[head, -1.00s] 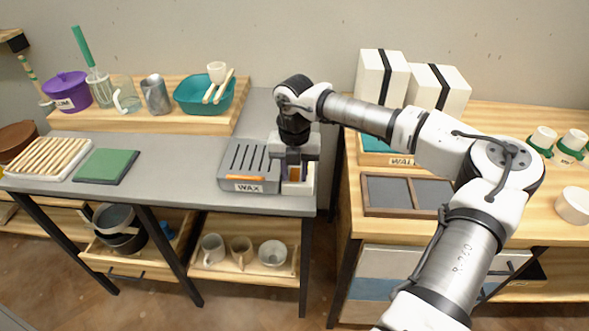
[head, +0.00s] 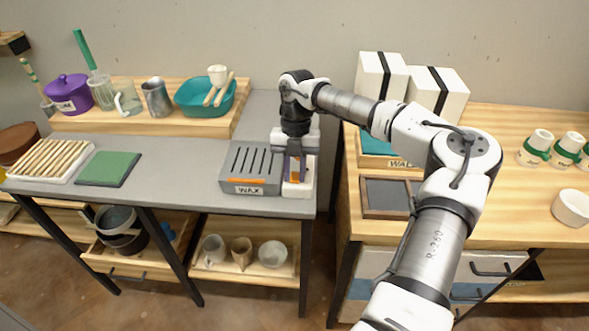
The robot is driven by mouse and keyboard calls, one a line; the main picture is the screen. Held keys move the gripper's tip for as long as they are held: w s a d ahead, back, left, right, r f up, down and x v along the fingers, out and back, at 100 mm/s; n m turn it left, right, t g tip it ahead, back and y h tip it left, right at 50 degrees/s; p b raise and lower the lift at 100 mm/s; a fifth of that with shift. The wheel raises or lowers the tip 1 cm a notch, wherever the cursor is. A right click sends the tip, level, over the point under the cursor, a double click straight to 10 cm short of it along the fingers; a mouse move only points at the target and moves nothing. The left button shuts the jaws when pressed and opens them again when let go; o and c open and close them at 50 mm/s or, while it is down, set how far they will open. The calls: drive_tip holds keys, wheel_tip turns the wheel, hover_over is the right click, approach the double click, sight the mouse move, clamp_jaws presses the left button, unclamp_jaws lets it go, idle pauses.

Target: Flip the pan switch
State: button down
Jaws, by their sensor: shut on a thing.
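The grey wax pan (head: 251,160) has a slotted top and a WAX label on its front. It stands at the right end of the grey table. An orange strip (head: 248,180) shows on its front part, above the label. My gripper (head: 294,174) points down just right of the pan, over the table's right end. It is shut on a small orange-brown piece between its fingers. A white block (head: 298,189) shows low at the fingers. I cannot make out which part is the pan switch; the fingers hide much of that spot.
The grey table (head: 185,180) has free room left of the pan. A green pad (head: 108,168) and a rack of wooden sticks (head: 50,158) lie further left. A wooden counter (head: 500,215) stands to the right across a narrow gap, with a framed tray (head: 385,196) near its edge.

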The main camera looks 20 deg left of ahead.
drive_tip(key=shift+r, duration=0.1)
drive_tip(key=c, duration=1.5)
unclamp_jaws()
drive_tip(key=shift+w, duration=0.1)
drive_tip(key=b+v, duration=0.2)
drive_tip(key=v, duration=1.1)
drive_tip(key=shift+w+a+r, duration=0.1)
drive_tip(key=shift+w+r, duration=0.05)
drive_tip(key=shift+r, duration=0.2)
drive_tip(key=shift+a, duration=0.1)
